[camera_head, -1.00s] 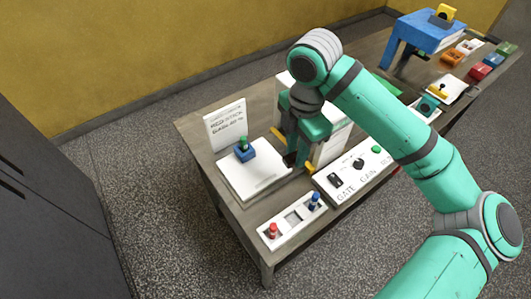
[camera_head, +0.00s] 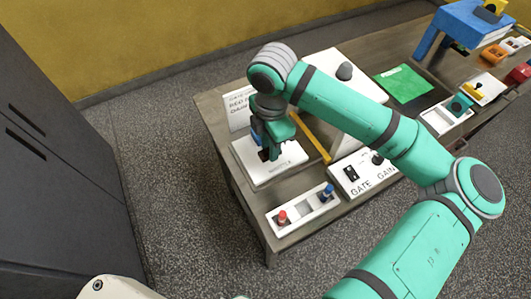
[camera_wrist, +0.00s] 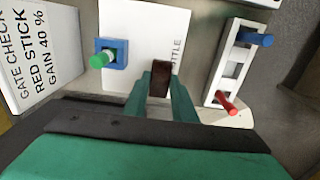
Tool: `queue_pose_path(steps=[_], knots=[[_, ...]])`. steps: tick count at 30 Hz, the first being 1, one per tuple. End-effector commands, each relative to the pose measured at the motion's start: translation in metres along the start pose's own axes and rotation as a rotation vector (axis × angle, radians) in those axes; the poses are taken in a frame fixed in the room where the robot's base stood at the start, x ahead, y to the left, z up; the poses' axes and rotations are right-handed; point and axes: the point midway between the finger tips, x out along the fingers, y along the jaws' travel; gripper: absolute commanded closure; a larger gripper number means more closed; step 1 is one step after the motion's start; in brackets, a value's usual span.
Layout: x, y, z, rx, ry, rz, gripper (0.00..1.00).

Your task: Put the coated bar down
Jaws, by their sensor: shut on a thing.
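The coated bar (camera_wrist: 161,79) is a small dark brown block between the two green fingers of my gripper (camera_wrist: 161,88) in the wrist view. My gripper is shut on it. In the head view my gripper (camera_head: 267,153) is over the white plate (camera_head: 288,160), and the bar is hard to make out there. The plate also shows in the wrist view (camera_wrist: 150,25), with partly hidden lettering ending in "TTLE". I cannot tell whether the bar touches the plate.
A blue block with a green stick (camera_wrist: 109,55) stands on the plate left of the bar. A sign (camera_wrist: 38,50) reads "GATE CHECK RED STICK GAIN 40 %". A white holder (camera_head: 302,208) has red and blue sticks. A control panel (camera_head: 362,173) lies to the right.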

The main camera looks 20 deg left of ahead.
Motion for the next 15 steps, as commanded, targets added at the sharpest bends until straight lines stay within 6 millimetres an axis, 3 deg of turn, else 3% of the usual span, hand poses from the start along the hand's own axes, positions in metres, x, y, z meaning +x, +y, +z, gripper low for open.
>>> queue_pose_path(steps=[8,15], knots=[[0.015,0.009,-0.009,-0.001,0.0,0.0,0.88],[0.044,0.01,-0.009,0.001,0.0,0.001,0.88]])
